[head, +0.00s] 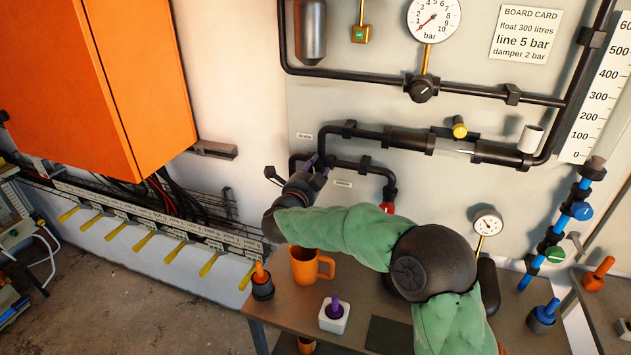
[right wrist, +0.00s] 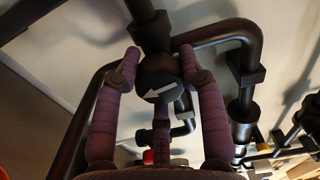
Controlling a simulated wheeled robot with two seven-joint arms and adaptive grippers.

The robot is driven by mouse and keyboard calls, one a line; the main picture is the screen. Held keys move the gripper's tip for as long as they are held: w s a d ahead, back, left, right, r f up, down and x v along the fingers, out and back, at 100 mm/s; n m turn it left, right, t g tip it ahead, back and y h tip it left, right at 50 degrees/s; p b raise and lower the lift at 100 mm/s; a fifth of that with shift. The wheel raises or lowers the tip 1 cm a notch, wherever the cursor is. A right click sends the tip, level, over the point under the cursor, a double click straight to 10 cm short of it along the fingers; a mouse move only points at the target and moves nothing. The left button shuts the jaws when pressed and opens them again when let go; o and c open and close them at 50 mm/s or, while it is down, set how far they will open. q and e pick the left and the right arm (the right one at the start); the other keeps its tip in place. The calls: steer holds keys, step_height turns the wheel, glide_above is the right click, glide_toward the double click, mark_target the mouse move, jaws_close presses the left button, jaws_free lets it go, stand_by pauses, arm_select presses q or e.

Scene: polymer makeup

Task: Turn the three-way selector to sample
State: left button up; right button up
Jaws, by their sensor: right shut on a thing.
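The three-way selector is a dark round knob (right wrist: 160,78) with a white arrow mark, at a pipe junction in the right wrist view. My right gripper (right wrist: 160,68) has its purple fingers on both sides of the knob and is shut on it. In the head view my right gripper (head: 318,164) is at the pipework on the wall panel, and its hand and arm hide most of the selector. Two small white labels (head: 304,136) (head: 342,184) sit near it, too small to read. My left gripper is not in view.
Below stands a brown table (head: 285,305) with an orange mug (head: 305,265) and a white block (head: 334,318) holding a purple-topped piece. A red-ended pipe (head: 387,207) and a small gauge (head: 487,223) are to the right. An orange cabinet (head: 110,80) juts out at left.

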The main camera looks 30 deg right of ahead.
steer(key=shift+f+m+b, duration=0.15)
steer(key=shift+m+b, duration=0.95)
steer(key=shift+b, duration=0.05)
steer(key=o, duration=1.2)
steer(key=shift+c, duration=0.2)
steer(key=shift+a, duration=0.1)
steer(key=v, duration=1.2)
